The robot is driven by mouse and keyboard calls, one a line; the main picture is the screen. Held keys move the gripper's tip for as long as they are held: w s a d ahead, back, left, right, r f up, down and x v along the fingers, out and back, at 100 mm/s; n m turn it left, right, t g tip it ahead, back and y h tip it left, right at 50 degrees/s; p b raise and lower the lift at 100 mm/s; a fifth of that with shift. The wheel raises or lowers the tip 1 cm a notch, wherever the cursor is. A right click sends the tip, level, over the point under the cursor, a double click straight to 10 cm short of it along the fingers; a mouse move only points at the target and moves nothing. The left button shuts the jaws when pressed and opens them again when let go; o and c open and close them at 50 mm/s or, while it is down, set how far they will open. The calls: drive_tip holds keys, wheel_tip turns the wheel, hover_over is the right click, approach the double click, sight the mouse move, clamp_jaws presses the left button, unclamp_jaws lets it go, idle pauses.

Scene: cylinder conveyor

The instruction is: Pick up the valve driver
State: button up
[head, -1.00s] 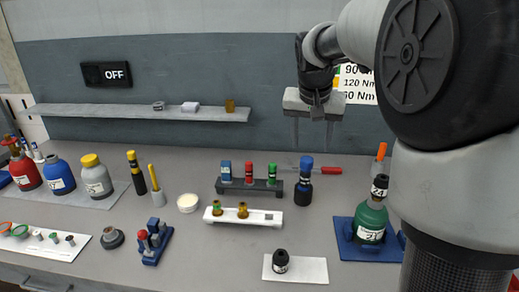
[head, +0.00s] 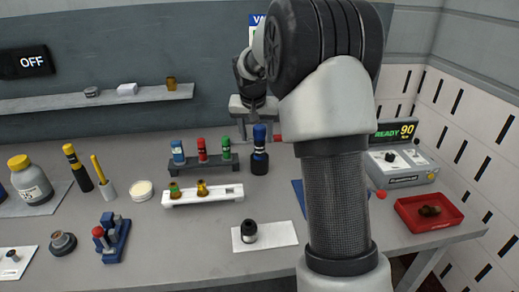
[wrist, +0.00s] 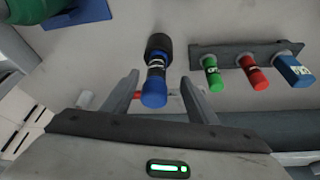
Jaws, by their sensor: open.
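A dark upright tool with a blue cap (head: 259,158) stands on the bench; I take it for the valve driver, though its label cannot be read. In the wrist view the blue-capped tool (wrist: 154,92) shows between the two fingers, its cap toward the palm. My gripper (wrist: 160,78) is open, with a finger on each side and gaps to the tool. In the head view my gripper (head: 256,124) is just above and behind the cap; its fingers are partly hidden.
A dark rack (head: 203,166) with blue, red and green pieces stands close left of the tool. A white rack (head: 215,195) is in front of it. A red rod lies behind the tool. A control box (head: 402,172) and red tray (head: 428,214) are at right.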

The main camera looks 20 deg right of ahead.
sight(260, 142)
drive_tip(key=shift+w+d+x, duration=0.15)
drive_tip(key=shift+d+x, duration=0.05)
drive_tip(key=shift+x, duration=1.35)
drive_tip(key=shift+w+d+x, duration=0.1)
drive_tip(key=shift+d+x, duration=0.15)
drive_tip(key=shift+x, duration=1.25)
drive_tip(key=shift+r, duration=0.15)
drive_tip(key=shift+c, duration=0.3)
clamp_jaws()
drive_tip(key=shift+r, duration=0.1)
